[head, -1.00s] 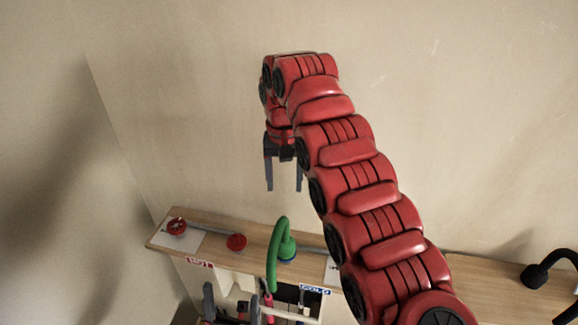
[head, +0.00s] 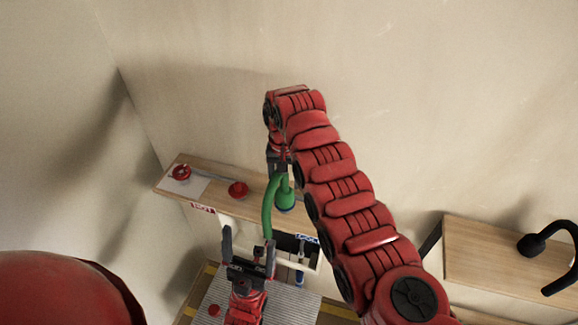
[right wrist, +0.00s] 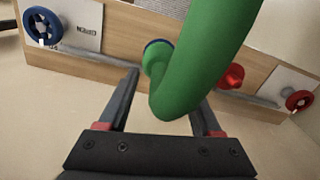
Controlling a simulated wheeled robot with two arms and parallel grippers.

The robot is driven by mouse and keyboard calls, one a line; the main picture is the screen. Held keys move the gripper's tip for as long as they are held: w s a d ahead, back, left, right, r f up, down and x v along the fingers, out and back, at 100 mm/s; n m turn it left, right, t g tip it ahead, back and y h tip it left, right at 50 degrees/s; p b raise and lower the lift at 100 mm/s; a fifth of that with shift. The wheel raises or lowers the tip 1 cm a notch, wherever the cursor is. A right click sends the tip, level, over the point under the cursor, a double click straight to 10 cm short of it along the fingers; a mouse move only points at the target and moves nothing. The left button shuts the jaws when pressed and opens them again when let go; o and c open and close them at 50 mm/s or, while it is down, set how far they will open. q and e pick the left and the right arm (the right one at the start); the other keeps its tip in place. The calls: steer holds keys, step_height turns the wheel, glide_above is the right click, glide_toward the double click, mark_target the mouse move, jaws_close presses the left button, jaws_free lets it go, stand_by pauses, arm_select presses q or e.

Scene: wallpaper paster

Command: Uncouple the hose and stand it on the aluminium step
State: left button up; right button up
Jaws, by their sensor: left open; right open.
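The green hose (head: 268,207) arches from a blue-ringed coupling (head: 285,205) at the shelf, and its free side hangs down. My right gripper (head: 278,164) is open at the top of the hose, partly hidden by it. In the right wrist view the hose (right wrist: 205,60) passes between and above the open fingers, which do not clamp it. My left gripper (head: 248,243) is open below, its right finger close to the hose's lower end, which is hidden there. The ridged grey aluminium step (head: 288,297) lies under my left gripper.
The wooden shelf (head: 215,180) carries two red knobs, one a handwheel (head: 181,172), with a HOT label (head: 203,208) on its front. A blue handwheel (right wrist: 42,26) shows in the right wrist view. A wooden top (head: 490,255) with a black curved object (head: 545,242) stands right.

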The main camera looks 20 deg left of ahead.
steer(key=shift+f, duration=0.2)
jaws_close()
stand_by(0.3)
steer(key=shift+a+r, duration=0.1)
stand_by(0.9)
stand_by(0.3)
